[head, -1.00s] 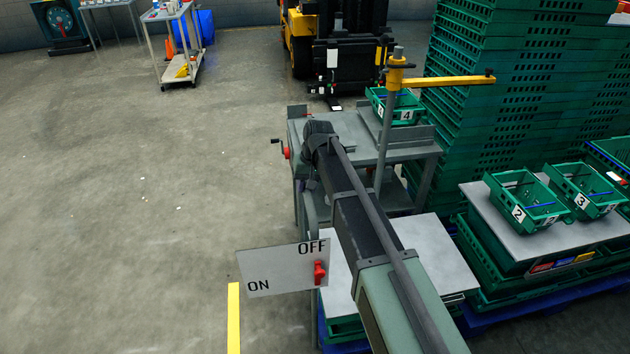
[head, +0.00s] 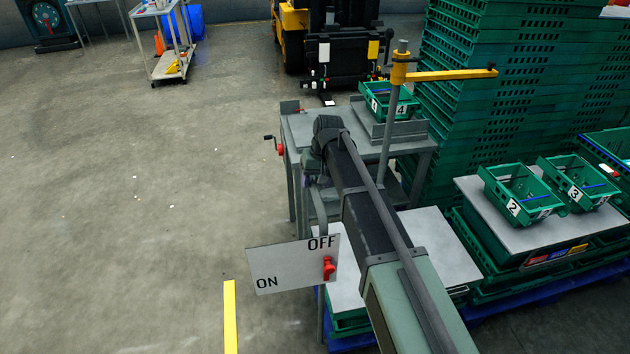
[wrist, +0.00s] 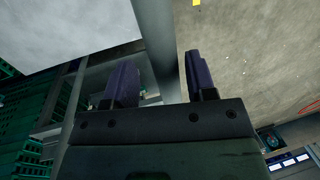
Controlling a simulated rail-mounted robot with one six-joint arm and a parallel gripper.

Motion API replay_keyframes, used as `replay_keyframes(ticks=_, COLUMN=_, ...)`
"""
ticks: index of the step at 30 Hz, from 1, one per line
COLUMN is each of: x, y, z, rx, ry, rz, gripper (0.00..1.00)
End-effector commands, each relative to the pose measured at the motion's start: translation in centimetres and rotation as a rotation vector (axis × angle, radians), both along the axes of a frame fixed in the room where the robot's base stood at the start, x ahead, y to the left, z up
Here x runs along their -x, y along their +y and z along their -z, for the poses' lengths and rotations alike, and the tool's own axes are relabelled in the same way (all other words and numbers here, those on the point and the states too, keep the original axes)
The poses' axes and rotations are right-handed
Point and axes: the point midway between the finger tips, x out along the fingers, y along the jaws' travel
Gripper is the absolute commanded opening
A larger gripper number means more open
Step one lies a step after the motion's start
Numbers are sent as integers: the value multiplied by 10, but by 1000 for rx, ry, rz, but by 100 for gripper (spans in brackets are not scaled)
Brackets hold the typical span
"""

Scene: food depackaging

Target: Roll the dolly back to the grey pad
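A low stack of green crates with a pale grey top (head: 440,250) stands on a blue base (head: 350,345), partly hidden by my arm. An upright grey tube (head: 320,210) rises at its left side, curving at the top; this seems to be the dolly and its handle. My gripper (head: 308,178) is at the tube's upper end, small and mostly hidden by my wrist. In the wrist view the two dark fingers (wrist: 160,80) stand apart with a grey bar (wrist: 158,40) between them. Firm contact on both sides cannot be told. I cannot make out a grey pad.
A grey workbench (head: 300,130) with a red-knobbed crank and a crate (head: 405,101) marked 4 stands just beyond my gripper. Tall green crate stacks (head: 500,70) and a grey-topped stand (head: 480,195) fill the right. An ON/OFF sign (head: 290,270) hangs in front. Floor at left is open.

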Motion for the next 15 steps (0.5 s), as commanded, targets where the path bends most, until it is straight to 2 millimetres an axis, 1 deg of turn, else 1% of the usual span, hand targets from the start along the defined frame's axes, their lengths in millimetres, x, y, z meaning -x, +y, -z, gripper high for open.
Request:
replay_keyframes(ticks=5, x=0, y=0, z=-1, rx=-1, ry=0, rz=0, gripper=51)
replay_keyframes(ticks=8, x=0, y=0, z=-8, rx=-1, ry=-1, rz=0, gripper=51)
replay_keyframes(ticks=11, x=-1, y=-3, z=-25, rx=-1, ry=-1, rz=1, gripper=51)
replay_keyframes(ticks=15, x=-2, y=-8, z=-59, rx=-1, ry=0, rz=1, gripper=51)
